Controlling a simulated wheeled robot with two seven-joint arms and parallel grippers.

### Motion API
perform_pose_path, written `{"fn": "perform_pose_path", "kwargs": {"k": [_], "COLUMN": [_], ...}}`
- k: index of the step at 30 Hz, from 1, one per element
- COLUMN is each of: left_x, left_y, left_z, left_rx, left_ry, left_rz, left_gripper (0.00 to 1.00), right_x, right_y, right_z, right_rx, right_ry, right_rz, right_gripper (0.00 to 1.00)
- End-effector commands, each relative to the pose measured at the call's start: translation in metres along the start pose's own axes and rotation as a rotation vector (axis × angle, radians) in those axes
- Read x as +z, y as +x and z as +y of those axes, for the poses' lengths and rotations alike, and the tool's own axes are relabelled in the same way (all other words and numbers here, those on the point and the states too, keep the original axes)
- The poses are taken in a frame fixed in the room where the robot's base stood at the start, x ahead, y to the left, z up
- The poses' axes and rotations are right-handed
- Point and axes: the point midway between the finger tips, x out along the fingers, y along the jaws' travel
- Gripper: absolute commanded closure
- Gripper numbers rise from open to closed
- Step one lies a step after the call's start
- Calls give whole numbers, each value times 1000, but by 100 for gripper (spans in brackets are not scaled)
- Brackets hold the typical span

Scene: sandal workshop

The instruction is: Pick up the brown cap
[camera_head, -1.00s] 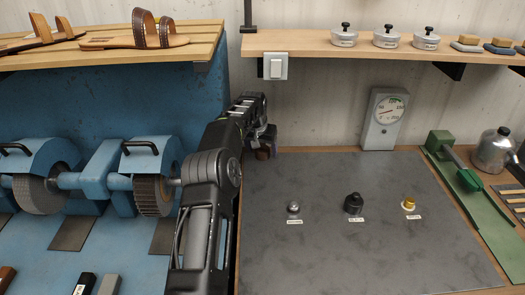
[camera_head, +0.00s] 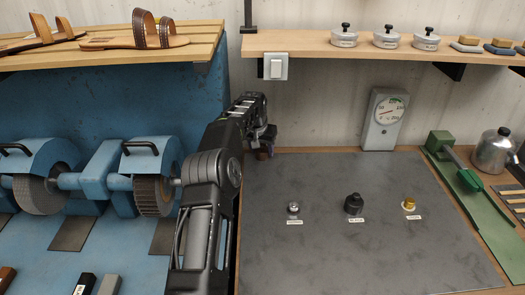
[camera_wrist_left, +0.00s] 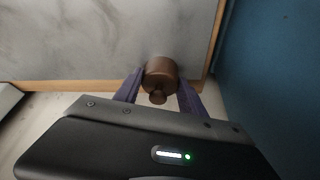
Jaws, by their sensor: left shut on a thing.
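The brown cap (camera_wrist_left: 160,72) is a dull brown round piece with a narrower knob, seen in the left wrist view. My left gripper (camera_head: 265,152) is at the back left of the grey mat in the head view. Its purple fingers are shut on the brown cap, one on each side. In the head view the cap shows only as a small dark brown patch, partly hidden by the gripper. Whether it touches the mat I cannot tell. My right gripper is not in view.
The grey mat (camera_head: 330,255) carries a silver cap (camera_head: 293,207), a black cap (camera_head: 353,203) and a gold cap (camera_head: 409,203), each with a label. A gauge (camera_head: 384,120) stands behind. A blue grinding machine (camera_head: 100,165) stands left. A shelf (camera_head: 300,42) hangs above.

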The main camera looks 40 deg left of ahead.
Motion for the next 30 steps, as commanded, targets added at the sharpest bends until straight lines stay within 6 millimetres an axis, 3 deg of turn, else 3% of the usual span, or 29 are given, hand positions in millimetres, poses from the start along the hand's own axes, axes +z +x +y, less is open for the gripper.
{"fn": "perform_pose_path", "kwargs": {"k": [10, 17, 23, 30], "left_x": [-4, -15, 4, 40], "left_y": [-8, -33, -36, -52], "left_z": [0, 0, 0, -1], "left_rx": [0, -1, -1, -1], "left_ry": [1, -1, 1, 0], "left_rz": [1, 4, 1, 2], "left_gripper": [91, 91, 91, 91], "right_x": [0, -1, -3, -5], "right_y": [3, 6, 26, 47], "right_z": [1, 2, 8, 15], "right_rx": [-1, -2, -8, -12], "right_ry": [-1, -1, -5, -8], "right_rz": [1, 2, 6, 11], "right_gripper": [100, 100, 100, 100]}}
